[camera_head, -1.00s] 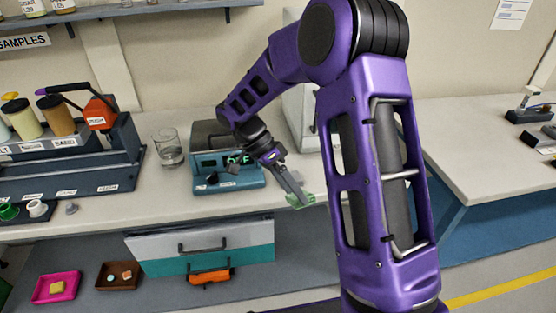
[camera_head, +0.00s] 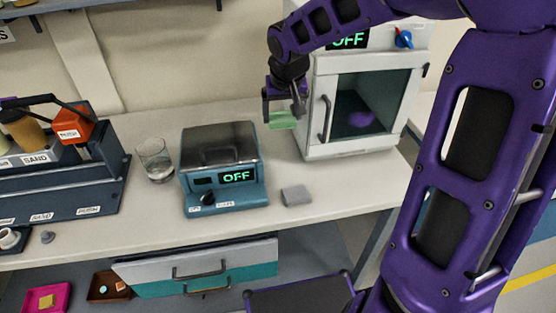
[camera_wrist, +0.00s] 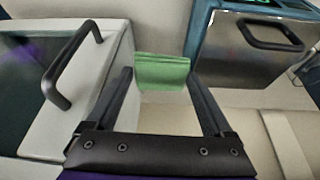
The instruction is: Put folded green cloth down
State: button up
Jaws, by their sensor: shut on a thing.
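The folded green cloth (camera_head: 282,121) is held in my gripper (camera_head: 284,112), above the bench and apart from its surface. In the wrist view the cloth (camera_wrist: 162,72) spans between the two dark fingers of my gripper (camera_wrist: 160,80), as a small flat green piece. The cloth is just left of the white oven's front edge in the head view. The pale bench top (camera_head: 240,232) below it is partly bare.
The white oven (camera_head: 317,100) reads OFF and has a purple thing behind its dark door. A teal device (camera_head: 225,200) reading OFF stands left, beside a glass beaker (camera_head: 156,162). A grey block (camera_head: 296,195) lies on the bench. A drawer (camera_head: 200,268) is below the front edge.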

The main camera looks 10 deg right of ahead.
jog(key=shift+w, duration=0.3)
jog(key=shift+s, duration=0.1)
jog(key=shift+f, duration=0.35)
send_over(281, 170)
jog(key=s, duration=0.1)
notch_tip(281, 170, down, 13)
jog(key=shift+s, duration=0.15)
jog(key=shift+f+b, duration=0.5)
jog(key=shift+f, duration=1.45)
jog(key=o, duration=1.1)
jog(key=shift+c, duration=0.2)
